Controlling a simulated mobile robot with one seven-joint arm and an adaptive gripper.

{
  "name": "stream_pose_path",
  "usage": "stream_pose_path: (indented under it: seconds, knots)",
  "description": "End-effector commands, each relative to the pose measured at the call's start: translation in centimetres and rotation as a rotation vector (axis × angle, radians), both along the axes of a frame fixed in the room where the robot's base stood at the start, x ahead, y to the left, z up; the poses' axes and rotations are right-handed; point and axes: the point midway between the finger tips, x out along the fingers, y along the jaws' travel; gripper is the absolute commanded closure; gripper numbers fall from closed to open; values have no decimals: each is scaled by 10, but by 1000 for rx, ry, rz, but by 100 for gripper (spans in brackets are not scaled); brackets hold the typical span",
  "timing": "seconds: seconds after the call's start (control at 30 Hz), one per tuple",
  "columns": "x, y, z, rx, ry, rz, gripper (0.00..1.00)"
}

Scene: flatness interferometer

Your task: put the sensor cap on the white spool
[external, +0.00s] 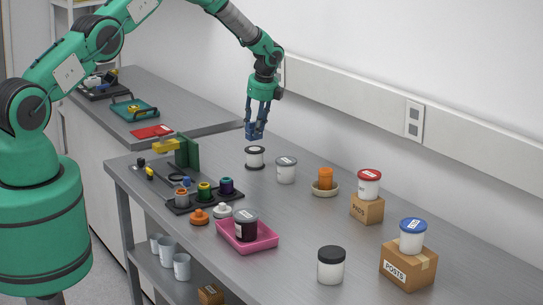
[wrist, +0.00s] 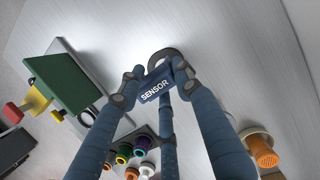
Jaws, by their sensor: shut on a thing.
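My gripper (external: 256,132) is above the bench, shut on the blue sensor cap (wrist: 155,91), whose white SENSOR lettering shows in the wrist view between the blue fingers (wrist: 157,78). In the external view the cap is hard to tell from the fingers. The white spool (external: 254,159), a short white body with dark rims, stands upright on the bench just below my gripper, with a small gap between. In the wrist view a dark grey arc (wrist: 167,53) shows behind the cap, probably the spool's rim. The rest of it is hidden there.
A grey-lidded white jar (external: 286,171) stands close right of the spool. An orange piece (external: 325,178) sits in a shallow dish farther right. A green upright block (external: 187,152) and a dark tray (external: 178,207) of coloured spools are on the left. A pink tray (external: 267,246) is in front.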

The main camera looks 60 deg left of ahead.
Motion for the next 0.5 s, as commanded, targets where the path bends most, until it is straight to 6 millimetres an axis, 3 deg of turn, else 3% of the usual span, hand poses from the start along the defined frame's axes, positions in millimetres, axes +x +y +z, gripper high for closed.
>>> stream_pose_path:
  seconds: [0.17,0.5]
  knots:
    - [0,0,-3,0,1,0,91]
    - [0,0,-28,1,0,-1,91]
